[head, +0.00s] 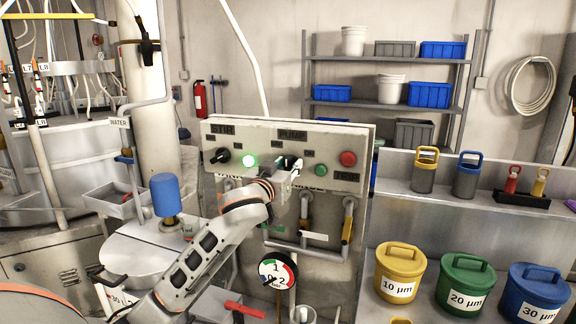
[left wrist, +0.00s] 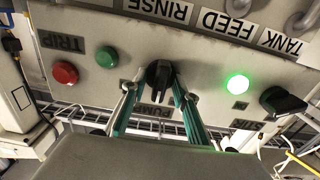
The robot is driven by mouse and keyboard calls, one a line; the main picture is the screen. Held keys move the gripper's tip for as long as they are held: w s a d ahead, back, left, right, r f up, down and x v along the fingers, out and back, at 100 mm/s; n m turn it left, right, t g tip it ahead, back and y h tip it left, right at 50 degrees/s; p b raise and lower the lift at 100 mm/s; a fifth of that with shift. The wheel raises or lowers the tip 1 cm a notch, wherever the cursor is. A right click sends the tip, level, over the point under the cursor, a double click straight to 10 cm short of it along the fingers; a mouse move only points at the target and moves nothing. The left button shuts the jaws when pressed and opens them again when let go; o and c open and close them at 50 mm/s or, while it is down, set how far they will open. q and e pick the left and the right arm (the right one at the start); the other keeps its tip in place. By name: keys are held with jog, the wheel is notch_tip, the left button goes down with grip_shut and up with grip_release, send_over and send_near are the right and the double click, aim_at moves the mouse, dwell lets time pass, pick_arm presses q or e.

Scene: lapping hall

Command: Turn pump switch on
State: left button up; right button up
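The pump switch is a black rotary knob (left wrist: 158,74) under the PUMP label on the grey control panel (head: 232,137). In the left wrist view, which shows the panel upside down, the knob stands between the two fingers of my left gripper (left wrist: 155,98). Gaps show between the fingertips and the knob, so the gripper looks open around it. In the head view my left gripper (head: 291,172) is at the panel front and partly hides the knob. The green lamp (left wrist: 107,57) beside the pump switch looks unlit. My right gripper is not in view.
The stir switch (head: 220,156) sits left of a brightly lit green lamp (head: 249,160). A red button (head: 348,158) is at the panel's right. Pipes with valve handles and a pressure gauge (head: 277,272) are below. A blue bottle (head: 166,194) stands near my left arm.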

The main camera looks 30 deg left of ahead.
pick_arm(q)
grip_shut()
jog(key=shift+m, duration=0.3)
jog(key=m, duration=0.5)
jog(key=shift+d, duration=0.1)
jog(key=m, duration=0.6)
jog(key=shift+d+f, duration=0.1)
jog(key=shift+d, duration=0.05)
jog(key=shift+m, duration=0.3)
dwell(0.3)
grip_release()
